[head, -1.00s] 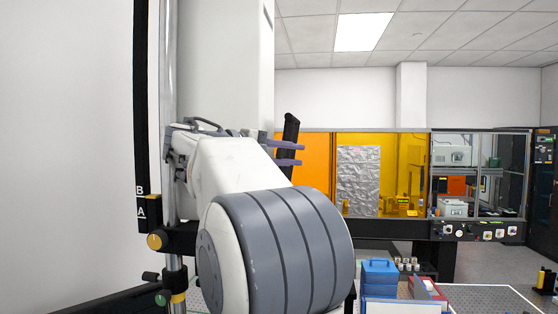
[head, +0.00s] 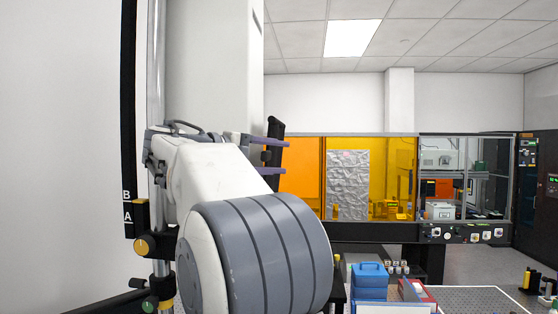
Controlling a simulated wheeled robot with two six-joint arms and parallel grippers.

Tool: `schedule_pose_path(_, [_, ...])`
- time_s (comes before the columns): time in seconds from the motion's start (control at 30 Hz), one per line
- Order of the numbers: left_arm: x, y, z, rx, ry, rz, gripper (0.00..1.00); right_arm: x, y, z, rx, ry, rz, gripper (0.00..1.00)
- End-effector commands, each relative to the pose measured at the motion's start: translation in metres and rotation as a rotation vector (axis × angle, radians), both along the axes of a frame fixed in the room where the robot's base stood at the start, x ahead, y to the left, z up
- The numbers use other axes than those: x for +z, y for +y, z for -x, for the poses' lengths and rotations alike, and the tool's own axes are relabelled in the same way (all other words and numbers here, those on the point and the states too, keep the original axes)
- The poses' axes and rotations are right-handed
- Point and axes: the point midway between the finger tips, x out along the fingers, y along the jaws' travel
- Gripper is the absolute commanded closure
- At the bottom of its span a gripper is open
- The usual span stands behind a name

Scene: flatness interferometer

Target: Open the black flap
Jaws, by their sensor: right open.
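A narrow, slightly tilted black piece (head: 276,128) stands at the right edge of the tall white column in the head view. It may be the black flap; I cannot be sure. My right gripper (head: 285,157) is beside it, with two purple-grey fingers pointing right, one above the other and spread apart. The fingers overlap the black piece in the picture; I cannot tell whether they touch it. My right arm hides the lower end of the piece. My left gripper is not in view.
A chrome post with a black clamp and yellow knob (head: 141,246) stands at left. A blue box (head: 370,275) and a perforated table (head: 480,300) are at lower right. An amber-windowed enclosure (head: 300,190) spans the back. Grey floor shows at right.

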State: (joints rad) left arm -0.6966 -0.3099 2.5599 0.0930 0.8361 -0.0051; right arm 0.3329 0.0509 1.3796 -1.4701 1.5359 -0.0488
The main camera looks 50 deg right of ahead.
Motion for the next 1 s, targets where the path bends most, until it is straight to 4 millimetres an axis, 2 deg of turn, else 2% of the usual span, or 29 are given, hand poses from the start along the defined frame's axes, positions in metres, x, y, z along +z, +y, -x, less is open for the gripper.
schedule_pose_path(0.23, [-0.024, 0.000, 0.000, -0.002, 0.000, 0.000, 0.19, -0.001, 0.047, -0.015, 0.007, -0.002, -0.002, 0.43])
schedule_pose_path(0.4, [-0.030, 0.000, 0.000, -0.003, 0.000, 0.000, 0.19, 0.004, 0.075, -0.023, 0.005, 0.000, -0.002, 0.43])
schedule_pose_path(0.5, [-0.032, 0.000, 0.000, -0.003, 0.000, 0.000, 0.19, 0.006, 0.085, -0.026, 0.002, 0.001, -0.001, 0.43])
schedule_pose_path(0.67, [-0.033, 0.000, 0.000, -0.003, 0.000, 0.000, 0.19, 0.007, 0.092, -0.027, 0.000, 0.001, -0.002, 0.43])
schedule_pose_path(1.0, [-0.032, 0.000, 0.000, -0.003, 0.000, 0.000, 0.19, 0.008, 0.092, -0.027, -0.001, 0.001, -0.003, 0.43])
